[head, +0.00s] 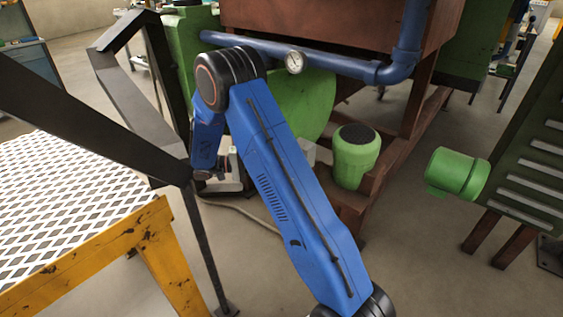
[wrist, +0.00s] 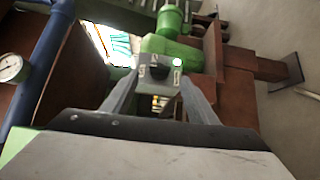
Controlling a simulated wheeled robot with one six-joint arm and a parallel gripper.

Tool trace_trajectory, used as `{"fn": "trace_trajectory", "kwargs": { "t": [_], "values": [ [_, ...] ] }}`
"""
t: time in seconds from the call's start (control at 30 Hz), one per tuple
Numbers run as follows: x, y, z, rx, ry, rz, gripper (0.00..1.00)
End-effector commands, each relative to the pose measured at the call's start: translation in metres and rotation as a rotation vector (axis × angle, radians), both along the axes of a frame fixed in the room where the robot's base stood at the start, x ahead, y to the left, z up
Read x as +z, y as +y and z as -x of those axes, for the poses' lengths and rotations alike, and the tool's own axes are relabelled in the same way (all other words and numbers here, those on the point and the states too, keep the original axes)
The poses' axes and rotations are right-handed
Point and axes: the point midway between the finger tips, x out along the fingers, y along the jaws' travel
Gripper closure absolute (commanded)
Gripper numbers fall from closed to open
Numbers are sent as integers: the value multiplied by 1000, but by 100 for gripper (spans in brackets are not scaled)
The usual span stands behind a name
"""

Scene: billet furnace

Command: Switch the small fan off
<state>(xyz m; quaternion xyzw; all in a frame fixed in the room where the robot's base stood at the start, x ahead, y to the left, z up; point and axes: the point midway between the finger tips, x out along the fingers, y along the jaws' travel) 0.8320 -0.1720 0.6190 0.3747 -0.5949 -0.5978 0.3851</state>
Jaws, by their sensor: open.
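A small grey switch box (wrist: 146,76) with a black knob (wrist: 158,72) shows in the wrist view, with pale marks around the knob. A bright green-white lamp (wrist: 177,62) is lit at its upper right. My gripper (wrist: 159,80) is open, its two grey fingers on either side of the box in the picture. I cannot tell whether they touch it. In the head view my gripper is small and partly hidden below my blue wrist, near a pale grey box (head: 229,181). Which green machine is the small fan, I cannot tell.
A blue pipe (head: 340,64) with a round gauge (head: 294,62) runs above the green housing (head: 303,103). A green motor with a black top (head: 356,155) stands on a brown frame. A yellow-edged mesh table (head: 65,200) and dark posts are at left. Floor is clear at lower right.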

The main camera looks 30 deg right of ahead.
Motion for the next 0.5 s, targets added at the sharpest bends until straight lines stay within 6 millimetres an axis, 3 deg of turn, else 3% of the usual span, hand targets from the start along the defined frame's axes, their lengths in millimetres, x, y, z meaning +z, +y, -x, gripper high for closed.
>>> {"fn": "trace_trajectory", "kwargs": {
  "t": [0.2,0.5],
  "values": [
    [-1,36,-17,2,-1,-1,47],
    [-1,56,-26,1,0,0,47]
  ]
}}
